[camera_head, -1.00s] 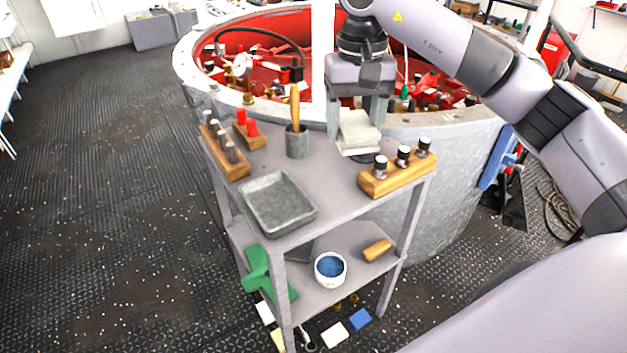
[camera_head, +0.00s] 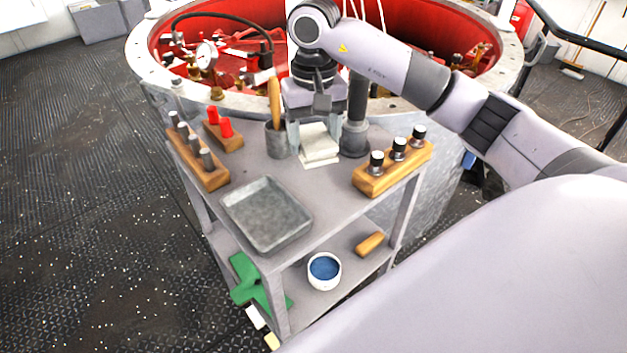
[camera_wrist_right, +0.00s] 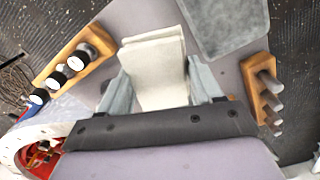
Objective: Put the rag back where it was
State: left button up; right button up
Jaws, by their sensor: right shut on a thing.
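The rag (camera_head: 319,148) is a folded off-white cloth over the back of the cart's top shelf. My right gripper (camera_head: 316,136) is shut on it from above, one finger on each side. The rag also shows between the fingers in the right wrist view (camera_wrist_right: 155,70). It is just right of the grey cup (camera_head: 278,142) with a wooden handle in it, and left of a dark upright cylinder (camera_head: 356,118). I cannot tell whether its underside touches the shelf. My left gripper is not in view.
The cart top (camera_head: 325,195) holds a grey metal tray (camera_head: 267,215), a wooden block with black-capped pieces (camera_head: 392,168), a block with dark pegs (camera_head: 200,160) and one with red pegs (camera_head: 222,132). Bare shelf lies between tray and right block. A round red-lined tank (camera_head: 140,65) stands behind.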

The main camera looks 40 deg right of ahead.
aim_at(314, 192)
notch_tip(314, 192, down, 11)
jog(key=shift+r+p, duration=0.1)
jog(key=shift+p, duration=0.2)
jog(key=shift+f, duration=0.2)
jog(key=o, duration=1.1)
jog(key=shift+r, duration=0.2)
notch_tip(314, 192, up, 12)
jog(key=shift+b, duration=0.6)
